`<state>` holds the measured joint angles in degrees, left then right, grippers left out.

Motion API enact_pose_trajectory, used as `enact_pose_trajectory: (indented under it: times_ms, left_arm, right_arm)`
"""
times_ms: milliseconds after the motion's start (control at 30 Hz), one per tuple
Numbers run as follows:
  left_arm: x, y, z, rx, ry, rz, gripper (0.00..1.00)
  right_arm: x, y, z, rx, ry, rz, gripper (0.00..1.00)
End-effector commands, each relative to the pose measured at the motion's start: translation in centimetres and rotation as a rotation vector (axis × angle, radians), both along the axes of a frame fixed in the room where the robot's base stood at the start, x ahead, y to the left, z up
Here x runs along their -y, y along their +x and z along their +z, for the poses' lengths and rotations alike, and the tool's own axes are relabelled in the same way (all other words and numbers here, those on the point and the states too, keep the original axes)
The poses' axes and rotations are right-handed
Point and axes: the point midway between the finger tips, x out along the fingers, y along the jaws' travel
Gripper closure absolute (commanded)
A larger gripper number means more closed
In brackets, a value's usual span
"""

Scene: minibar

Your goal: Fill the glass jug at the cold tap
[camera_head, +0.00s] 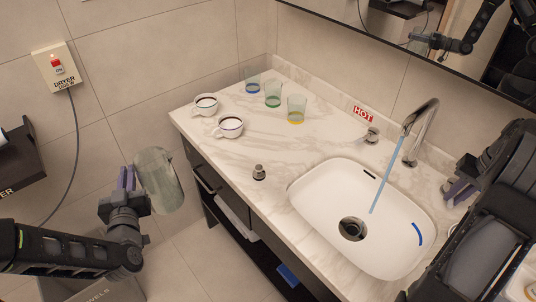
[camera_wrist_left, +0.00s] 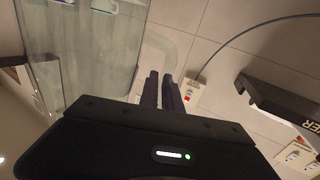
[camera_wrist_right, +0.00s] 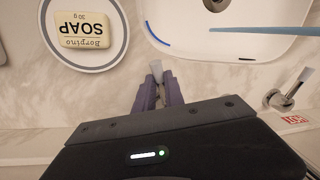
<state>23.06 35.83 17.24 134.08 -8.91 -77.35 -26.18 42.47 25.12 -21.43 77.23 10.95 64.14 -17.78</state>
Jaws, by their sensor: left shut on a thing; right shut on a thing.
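The glass jug (camera_head: 160,182) is clear and hangs in the air left of the counter, slightly tilted. My left gripper (camera_head: 128,182) is shut on it from the left. In the left wrist view the jug (camera_wrist_left: 85,65) fills the upper left beside the fingers (camera_wrist_left: 163,90). I cannot make out water in it. A stream of water (camera_head: 386,172) runs from the chrome spout (camera_head: 424,115) into the white sink (camera_head: 312,202). My right gripper (camera_head: 460,190) is shut on the cold tap handle (camera_wrist_right: 156,68), right of the spout. The cold label is not visible.
The tap handle (camera_head: 371,134) by the red HOT sign (camera_head: 363,114) stands left of the spout. Two white cups (camera_head: 230,127) and several tumblers (camera_head: 296,110) stand at the far counter end. A metal stopper (camera_head: 259,172) sits near the front edge. A soap dish (camera_wrist_right: 120,52) lies nearby.

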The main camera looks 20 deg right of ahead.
Motion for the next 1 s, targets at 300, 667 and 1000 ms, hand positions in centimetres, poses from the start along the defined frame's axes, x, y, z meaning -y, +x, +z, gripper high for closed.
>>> enact_pose_trajectory:
  times_ms: [300,667,1000]
  left_arm:
    - [0.14,0.04,-0.50,0.004,-0.002,-0.003,1.00]
    - [0.15,0.03,-0.50,0.003,-0.002,-0.003,1.00]
    - [0.14,0.04,-0.46,0.003,-0.001,-0.003,1.00]
  right_arm:
    - [-0.20,0.18,0.19,0.003,0.005,0.163,1.00]
    - [-0.29,0.20,0.17,0.002,0.006,0.161,0.69]
    - [-0.34,0.19,0.15,0.001,0.008,0.156,0.65]
